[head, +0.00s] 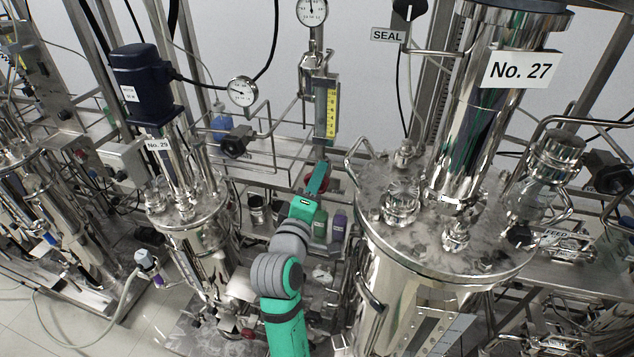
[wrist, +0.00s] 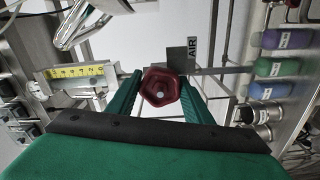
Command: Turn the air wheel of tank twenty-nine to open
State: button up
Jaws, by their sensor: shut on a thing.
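Tank twenty-nine (head: 190,225) is a steel vessel left of my arm in the head view, with a dark blue motor on top and a "No. 29" label (head: 158,145). In the wrist view a dark red, faceted air wheel (wrist: 161,96) sits between the green fingers of my gripper (wrist: 161,80), which is shut on it. An "AIR" sign (wrist: 191,48) stands just beyond the wheel. In the head view my gripper (head: 318,180) reaches to the rail between the two tanks, and its fingers largely hide the wheel.
Tank twenty-seven (head: 440,255) stands close on the right of my arm, with a bent pipe handle toward it. A yellow-scaled flow meter (head: 331,112) is above the gripper. Purple (wrist: 285,39), green (wrist: 277,67) and blue (wrist: 268,90) bottles stand close by the wheel.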

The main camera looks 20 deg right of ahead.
jog(key=shift+a+r, duration=0.1)
jog(key=shift+a, duration=0.05)
jog(key=o, duration=1)
jog(key=v, duration=1)
jog(key=shift+s+a, duration=0.25)
jog(key=shift+s, duration=0.05)
